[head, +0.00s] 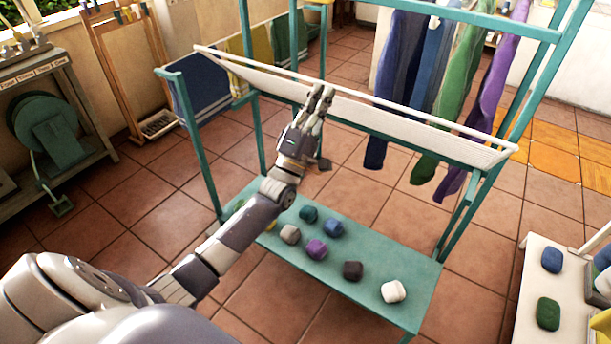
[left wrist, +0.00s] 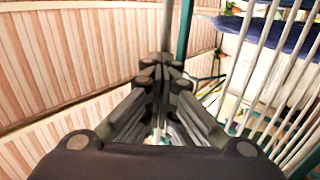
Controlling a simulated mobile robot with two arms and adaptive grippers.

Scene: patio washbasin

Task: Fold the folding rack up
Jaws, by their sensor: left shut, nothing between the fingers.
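The folding rack (head: 420,132) is a long white slatted panel on a teal frame (head: 205,150). It runs from upper left to lower right in the head view, and its near top edge is a pale rail. My left gripper (head: 322,92) is at the middle of the rack, over its slatted face. The fingers are shut with nothing between them. In the left wrist view, the closed fingers (left wrist: 160,68) point at a thin grey bar. Whether they touch the rack cannot be told. My right gripper is not in view.
A teal lower shelf (head: 260,205) holds several coloured blocks. Long coloured cloths (head: 390,100) hang behind the rack. A white bench (head: 533,270) with blocks stands at right, a workbench (head: 85,140) at left.

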